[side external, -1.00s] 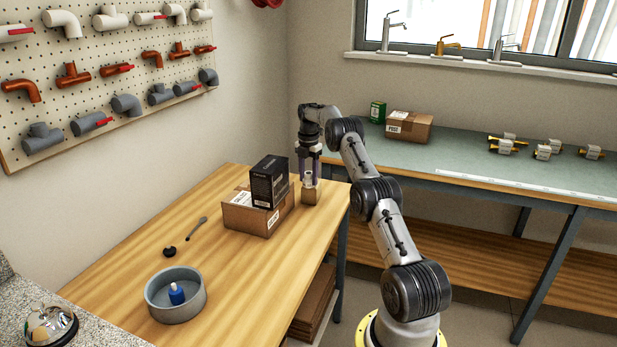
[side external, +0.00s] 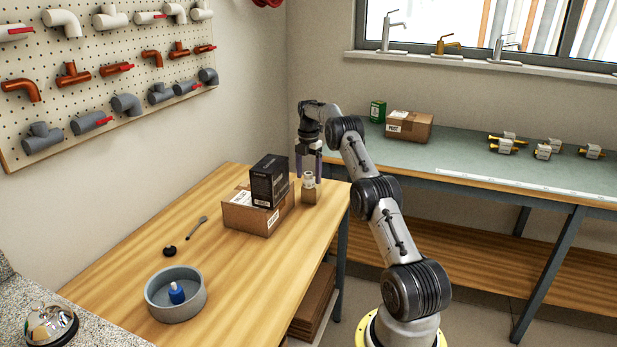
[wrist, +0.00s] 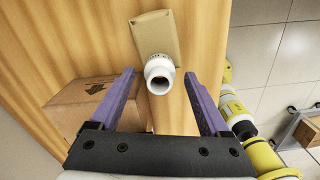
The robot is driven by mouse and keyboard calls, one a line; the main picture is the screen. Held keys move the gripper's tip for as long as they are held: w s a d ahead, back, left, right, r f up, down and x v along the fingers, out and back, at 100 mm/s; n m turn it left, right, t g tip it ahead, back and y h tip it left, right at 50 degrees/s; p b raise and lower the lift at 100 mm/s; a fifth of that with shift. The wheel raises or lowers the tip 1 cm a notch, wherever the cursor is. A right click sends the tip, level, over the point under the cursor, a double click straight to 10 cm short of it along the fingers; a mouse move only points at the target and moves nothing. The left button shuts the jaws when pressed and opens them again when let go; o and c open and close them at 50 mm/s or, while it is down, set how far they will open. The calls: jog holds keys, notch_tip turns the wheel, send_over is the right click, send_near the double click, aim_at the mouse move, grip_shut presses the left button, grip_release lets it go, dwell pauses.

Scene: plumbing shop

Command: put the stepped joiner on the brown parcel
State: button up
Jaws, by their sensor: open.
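The stepped joiner, a white ringed pipe fitting (side external: 308,180), stands upright on a small tan block (side external: 309,195) near the table's far right corner. In the wrist view the joiner (wrist: 158,70) lies between my fingertips, with the block (wrist: 155,32) under it. My gripper (side external: 308,178) is open, fingers pointing down on either side of the joiner, and grips nothing. The brown parcel (side external: 246,216) is on the table just left of the block, with a black box (side external: 269,180) on its top. Part of the parcel (wrist: 72,112) shows at left in the wrist view.
A grey round bowl (side external: 175,294) holds a blue item. A dark spoon-like tool (side external: 197,228) and a black round piece (side external: 169,251) lie on the table. Another taped carton (side external: 410,126) and a green box (side external: 378,112) stand on the back bench.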

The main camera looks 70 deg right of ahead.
aim_at(308, 173)
notch_tip(308, 173, up, 7)
jog(key=shift+f, duration=0.15)
jog(key=w+a+r+m, duration=0.1)
jog(key=a+r, duration=0.3)
jog(key=w+a+r+m, duration=0.1)
jog(key=w+a+r, duration=0.1)
jog(key=a, duration=0.3)
jog(key=w+a+r+m+t+h, duration=0.1)
jog(key=w+a+r, duration=0.1)
jog(key=a+r, duration=0.2)
jog(key=shift+a+r, duration=0.15)
jog(key=shift+r, duration=0.7)
jog(key=s+a+r+m+t, duration=0.1)
jog(key=s+a+r+m, duration=0.15)
jog(key=a, duration=0.55)
jog(key=s+a+r+m, duration=0.2)
jog(key=s+a+r, duration=0.1)
jog(key=a, duration=0.5)
jog(key=s+a+r+m+t, duration=0.1)
jog(key=s+a+r+m, duration=0.15)
jog(key=a, duration=0.55)
jog(key=s+a+f+m+t, duration=0.1)
jog(key=s+a+f, duration=0.3)
jog(key=s, duration=0.5)
jog(key=s+a+f+m+t+y, duration=0.1)
jog(key=s+a+f+m, duration=0.3)
jog(key=s+a, duration=0.5)
jog(key=shift+s+f+t, duration=0.2)
jog(key=shift+f+t, duration=0.1)
jog(key=shift+f, duration=0.35)
